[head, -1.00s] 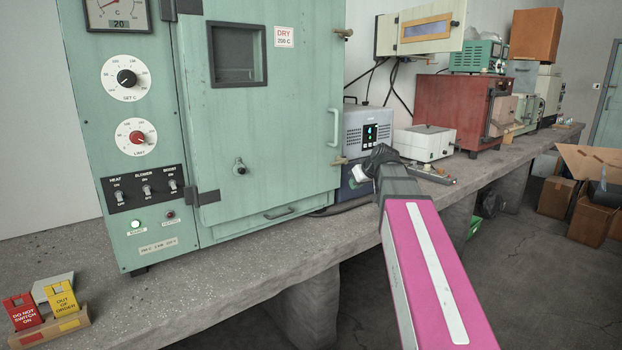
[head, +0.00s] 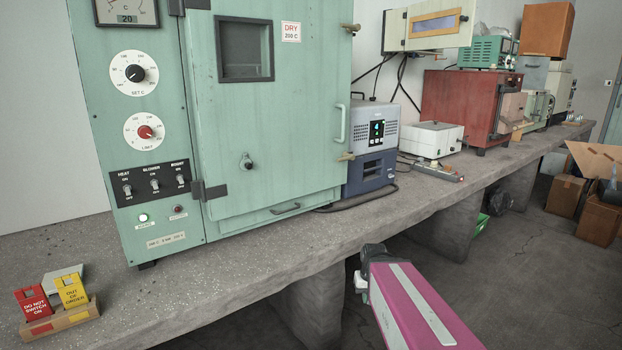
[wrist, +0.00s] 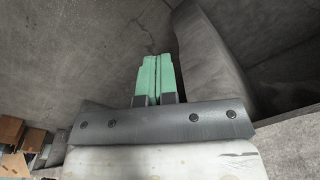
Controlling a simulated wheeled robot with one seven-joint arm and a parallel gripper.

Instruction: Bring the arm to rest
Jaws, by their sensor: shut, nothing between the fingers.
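My arm, pink with a pale stripe, shows in the head view at the lower right, in front of the bench edge. Its dark wrist end hangs low, beside the bench front and over the floor. The fingertips are hidden in the head view. In the wrist view my gripper (wrist: 157,75) has its two green fingers pressed together, with nothing between them. Concrete floor and a grey bench support show beyond them. My gripper is apart from everything on the bench.
The concrete bench (head: 235,262) runs to the back right. It carries a green oven (head: 290,130), a blue-grey unit (head: 371,150), a white box (head: 430,138), a red oven (head: 460,105) and a tag holder (head: 60,320). Cardboard boxes (head: 598,220) stand at right. Floor between is clear.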

